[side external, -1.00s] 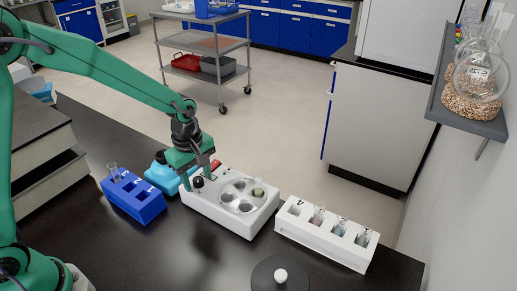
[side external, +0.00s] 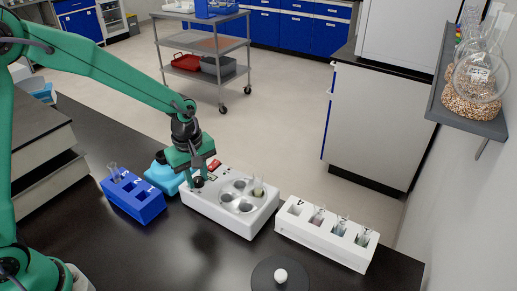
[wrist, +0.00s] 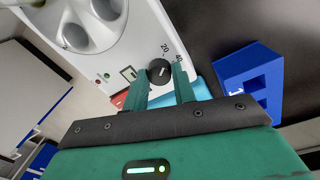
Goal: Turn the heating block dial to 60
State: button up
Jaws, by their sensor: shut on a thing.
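The white heating block (side external: 232,218) stands on the black bench, with a round metal plate of wells (side external: 242,200) on top. Its black dial (wrist: 160,72) sits at one end, with "20" and "40" printed beside it in the wrist view. A pale mark shows on the dial, but I cannot tell which number it points to. My gripper (side external: 198,179) is over the dial in the side view. In the wrist view my gripper (wrist: 161,84) is shut on the dial, one finger on each side. The fingers hide part of the dial's surroundings.
A black disc with a white knob (side external: 281,276) is at the front. A clear vial (side external: 258,187) stands in the plate.

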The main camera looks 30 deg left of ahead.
jog(key=m, duration=0.8)
jog(key=shift+a+m, duration=0.1)
jog(key=shift+m, duration=0.2)
jog(key=m, duration=0.4)
jog(key=shift+m+g, duration=0.3)
jog(key=shift+m, duration=1.5)
jog(key=o, duration=1)
